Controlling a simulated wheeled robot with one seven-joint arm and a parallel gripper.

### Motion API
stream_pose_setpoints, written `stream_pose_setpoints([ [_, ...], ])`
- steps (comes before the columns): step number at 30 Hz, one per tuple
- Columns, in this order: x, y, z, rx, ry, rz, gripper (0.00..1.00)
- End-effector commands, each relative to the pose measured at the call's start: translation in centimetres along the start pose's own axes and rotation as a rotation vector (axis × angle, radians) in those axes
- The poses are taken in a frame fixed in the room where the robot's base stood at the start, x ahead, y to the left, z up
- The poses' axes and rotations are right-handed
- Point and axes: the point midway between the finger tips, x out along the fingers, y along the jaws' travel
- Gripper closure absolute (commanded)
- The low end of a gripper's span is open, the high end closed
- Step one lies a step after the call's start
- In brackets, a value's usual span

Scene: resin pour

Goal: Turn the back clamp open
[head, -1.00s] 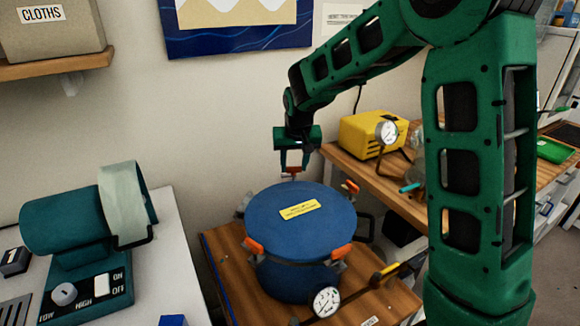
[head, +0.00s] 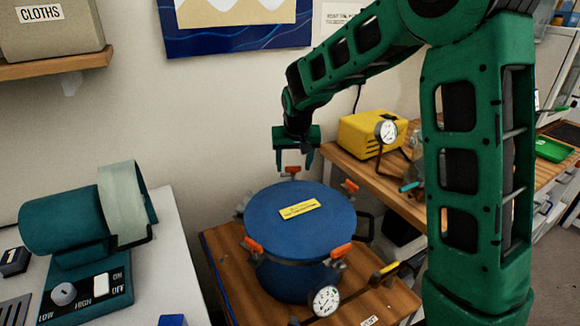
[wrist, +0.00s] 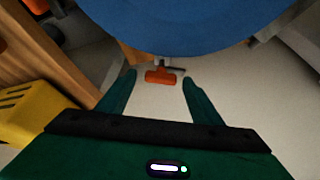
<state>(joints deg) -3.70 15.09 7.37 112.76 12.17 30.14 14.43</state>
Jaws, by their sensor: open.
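The blue pot (head: 300,225) with its flat blue lid stands on a wooden bench. Its back clamp (head: 292,170) has an orange handle at the lid's rear rim. My gripper (head: 293,166) is above and around this clamp, with its fingers pointing down. In the wrist view, my gripper (wrist: 158,82) is open, and the orange back clamp handle (wrist: 161,77) lies crosswise between and just beyond the fingertips, apart from both. Other orange clamp handles sit at the right rear (head: 350,186), front left (head: 253,245) and front right (head: 340,251).
A yellow box-shaped pump (head: 365,135) with a gauge stands on the bench at the back right. A round dial gauge (head: 325,300) is at the pot's front. A teal machine (head: 65,222) stands on the white table at left. The wall is close behind the pot.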

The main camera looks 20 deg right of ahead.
Motion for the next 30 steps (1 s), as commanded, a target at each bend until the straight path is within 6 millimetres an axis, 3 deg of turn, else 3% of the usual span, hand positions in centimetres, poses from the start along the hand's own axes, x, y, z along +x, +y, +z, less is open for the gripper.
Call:
stream_pose_setpoints([
  [5,-1.9,-0.1,-0.1,-0.001,0.004,-0.002,0.41],
  [18,-9.3,0.0,0.1,0.0,0.0,0.001,0.41],
  [30,-10.6,0.1,0.1,0.0,-0.002,0.001,0.41],
])
